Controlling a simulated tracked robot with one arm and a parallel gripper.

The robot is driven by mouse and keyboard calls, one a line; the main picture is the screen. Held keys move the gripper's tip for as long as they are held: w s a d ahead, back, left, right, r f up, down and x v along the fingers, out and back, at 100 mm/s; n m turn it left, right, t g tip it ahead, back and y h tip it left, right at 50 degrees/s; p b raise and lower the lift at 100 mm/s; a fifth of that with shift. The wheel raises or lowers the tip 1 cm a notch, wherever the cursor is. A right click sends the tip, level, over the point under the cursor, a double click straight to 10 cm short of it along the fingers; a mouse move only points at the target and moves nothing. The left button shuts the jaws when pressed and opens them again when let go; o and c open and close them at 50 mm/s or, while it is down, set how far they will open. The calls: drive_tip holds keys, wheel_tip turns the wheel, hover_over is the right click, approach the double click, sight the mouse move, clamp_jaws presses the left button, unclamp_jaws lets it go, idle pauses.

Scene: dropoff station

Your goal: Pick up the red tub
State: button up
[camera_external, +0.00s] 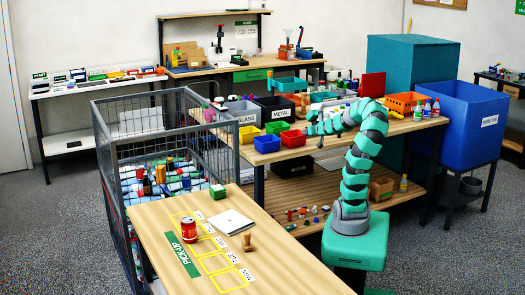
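The red tub (293,139) is a small open bin on the wooden worktable (330,148), near its front left part. The fingers are too small to tell open from shut. No object shows in them.
An orange crate (406,103) and a blue bin (468,118) are at the right. A wire cage (160,165) and a pick-up table with a red can (189,230) are at the left.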

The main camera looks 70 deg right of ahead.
drive_tip(key=shift+b+x, duration=1.05)
drive_tip(key=shift+x, duration=2.2)
drive_tip(key=shift+a+f, duration=0.15)
clamp_jaws()
